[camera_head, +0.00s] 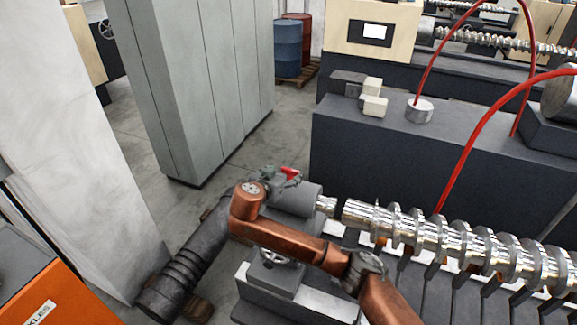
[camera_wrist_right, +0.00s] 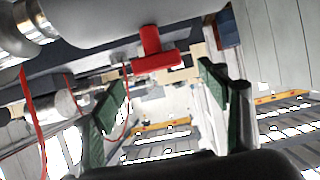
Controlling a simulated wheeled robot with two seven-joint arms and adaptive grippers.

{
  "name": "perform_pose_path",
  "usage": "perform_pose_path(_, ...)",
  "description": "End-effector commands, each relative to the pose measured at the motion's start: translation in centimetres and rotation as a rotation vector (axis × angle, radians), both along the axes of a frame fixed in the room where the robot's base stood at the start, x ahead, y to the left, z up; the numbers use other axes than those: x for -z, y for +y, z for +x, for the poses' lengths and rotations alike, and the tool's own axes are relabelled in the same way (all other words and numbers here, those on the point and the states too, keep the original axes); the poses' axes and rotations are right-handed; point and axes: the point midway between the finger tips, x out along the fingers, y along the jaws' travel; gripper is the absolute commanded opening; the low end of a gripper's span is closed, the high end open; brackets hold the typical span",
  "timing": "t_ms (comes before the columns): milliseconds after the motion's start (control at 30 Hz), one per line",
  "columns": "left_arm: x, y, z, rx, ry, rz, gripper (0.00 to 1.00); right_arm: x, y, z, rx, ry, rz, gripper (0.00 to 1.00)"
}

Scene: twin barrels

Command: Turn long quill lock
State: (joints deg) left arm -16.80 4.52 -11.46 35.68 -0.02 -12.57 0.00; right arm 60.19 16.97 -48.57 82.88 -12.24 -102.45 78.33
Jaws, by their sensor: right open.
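The quill lock is a red lever (camera_head: 290,172) on top of the grey tailstock barrel (camera_head: 298,200) in the head view. In the right wrist view the red T-shaped lock handle (camera_wrist_right: 156,62) hangs from the grey barrel, upper middle. My right gripper (camera_head: 278,180) is beside the lever in the head view, small and partly hidden by its own copper arm. In the wrist view the gripper (camera_wrist_right: 163,84) is open. Its green-padded fingers stand apart on either side of the handle's crossbar, and no contact shows. My left gripper is not in view.
A shiny screw (camera_head: 450,238) extends right from the tailstock. A handwheel (camera_head: 275,257) sits below my right arm. A dark machine bed (camera_head: 400,150) with red hoses stands behind. A tall grey cabinet (camera_head: 200,80) stands back left, with clear floor before the barrels (camera_head: 288,48).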

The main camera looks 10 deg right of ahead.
Motion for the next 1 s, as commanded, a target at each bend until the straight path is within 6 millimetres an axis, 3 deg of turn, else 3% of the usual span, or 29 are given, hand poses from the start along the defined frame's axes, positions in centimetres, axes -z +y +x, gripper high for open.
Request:
perform_pose_path(300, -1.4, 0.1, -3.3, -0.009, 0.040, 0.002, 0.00, 1.8, -2.4, 3.8, 0.001, 0.004, -0.002, 0.68)
perform_pose_path(633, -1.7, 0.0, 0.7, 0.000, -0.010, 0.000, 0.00, 2.2, -2.6, 4.4, -0.002, 0.003, 0.000, 0.68)
perform_pose_path(700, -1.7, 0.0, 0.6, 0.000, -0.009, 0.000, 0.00, 2.2, -2.6, 4.4, -0.002, 0.003, 0.000, 0.67)
perform_pose_path(1000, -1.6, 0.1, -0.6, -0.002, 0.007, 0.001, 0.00, 2.2, -2.6, 4.4, -0.002, 0.003, 0.000, 0.47)
